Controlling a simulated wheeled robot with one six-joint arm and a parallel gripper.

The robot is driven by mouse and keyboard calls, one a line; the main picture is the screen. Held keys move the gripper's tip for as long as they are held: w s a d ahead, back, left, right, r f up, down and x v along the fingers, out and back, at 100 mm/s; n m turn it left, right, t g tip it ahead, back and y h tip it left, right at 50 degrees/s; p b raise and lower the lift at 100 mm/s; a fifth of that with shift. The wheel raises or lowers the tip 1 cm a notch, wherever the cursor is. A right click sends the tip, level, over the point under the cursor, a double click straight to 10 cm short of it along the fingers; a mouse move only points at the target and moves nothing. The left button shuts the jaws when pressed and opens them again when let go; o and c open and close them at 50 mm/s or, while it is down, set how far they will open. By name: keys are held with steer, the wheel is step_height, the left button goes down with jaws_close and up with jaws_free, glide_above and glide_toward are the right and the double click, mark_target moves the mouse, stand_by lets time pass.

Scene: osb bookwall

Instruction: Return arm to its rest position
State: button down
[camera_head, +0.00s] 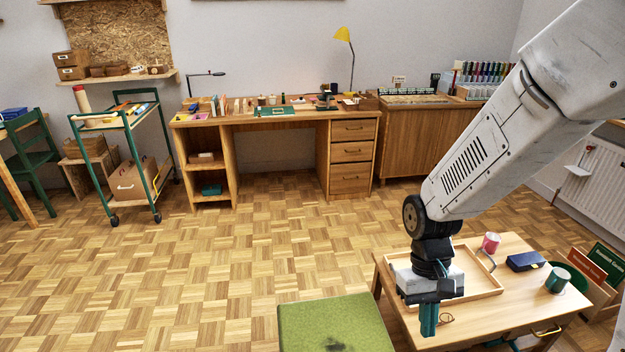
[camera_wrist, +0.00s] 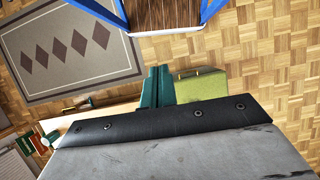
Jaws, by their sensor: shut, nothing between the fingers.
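My gripper (camera_head: 429,320) hangs down from my white arm at the lower right of the head view, over the left part of a small wooden table (camera_head: 405,322). Its teal fingers are shut with nothing between them. The arm reaches in from the upper right. How far the fingertips are above the table I cannot tell.
The parquet floor is open towards the desk (camera_head: 290,118).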

steer(key=s+d+r+t, duration=0.1)
steer(key=s+r+t, duration=0.1)
steer(key=r, duration=0.5)
steer(key=s+d+r+m+t, duration=0.1)
steer(key=s+d+r+t, duration=0.1)
steer(key=s+r, duration=0.3)
steer(key=s+d+r+t, duration=0.2)
steer(key=s+r, duration=0.2)
steer(key=r, duration=0.4)
steer(key=shift+r+m+y, duration=0.3)
steer(key=shift+r, duration=0.1)
